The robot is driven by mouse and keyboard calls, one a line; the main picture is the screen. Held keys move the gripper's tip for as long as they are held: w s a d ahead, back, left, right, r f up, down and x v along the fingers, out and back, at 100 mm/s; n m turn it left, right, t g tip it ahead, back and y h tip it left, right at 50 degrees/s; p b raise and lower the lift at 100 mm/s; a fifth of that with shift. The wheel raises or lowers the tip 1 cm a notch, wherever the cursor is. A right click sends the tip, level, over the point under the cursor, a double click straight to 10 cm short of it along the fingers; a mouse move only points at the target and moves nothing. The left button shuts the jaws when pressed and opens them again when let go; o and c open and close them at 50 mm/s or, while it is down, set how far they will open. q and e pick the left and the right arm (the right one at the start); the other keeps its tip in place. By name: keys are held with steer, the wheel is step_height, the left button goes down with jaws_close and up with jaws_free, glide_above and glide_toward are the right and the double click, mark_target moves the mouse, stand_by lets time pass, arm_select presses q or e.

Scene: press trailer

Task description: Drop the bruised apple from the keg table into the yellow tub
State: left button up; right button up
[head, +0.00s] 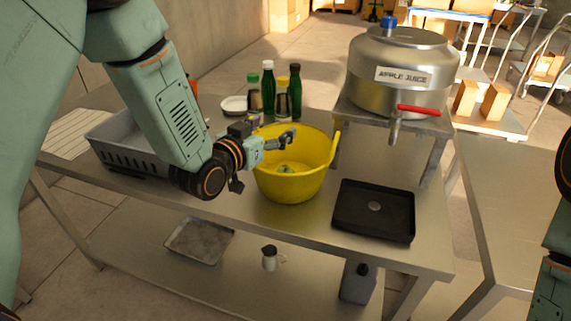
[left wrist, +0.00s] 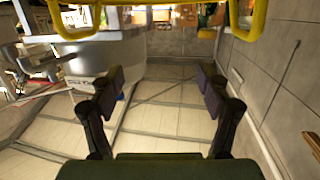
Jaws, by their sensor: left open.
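The yellow tub (head: 290,187) stands on the steel table (head: 225,206), left of the black tray. A small greenish thing (head: 287,168) lies in the bottom of the tub; I cannot tell whether it is the bruised apple. No other apple is clear to me. My left gripper (head: 284,139) is over the tub's rim. In the left wrist view its two fingers (left wrist: 162,82) are apart with nothing between them. Yellow bars show at the top of that view. My right arm shows at the right edge of the head view; its gripper is out of sight.
A steel keg (head: 405,75) labelled apple juice, with a red-handled tap, sits on a stand behind the black tray (head: 374,210). A grey crate (head: 125,148) is at the left. Green bottles (head: 268,92) stand at the back. Another steel table (head: 515,190) is at the right.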

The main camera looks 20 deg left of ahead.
arm_select(q)
steer(key=v, duration=0.5)
steer(key=shift+s, duration=0.4)
steer(key=shift+s+a+r, duration=0.1)
steer(key=w+d+r+p, duration=0.1)
steer(key=w+d+p, duration=0.1)
steer(key=w, duration=0.9)
steer(key=shift+w+r+p, duration=0.35)
steer(key=shift+p, duration=0.05)
steer(key=shift+w+d+f, duration=0.1)
steer(key=shift+d, duration=0.1)
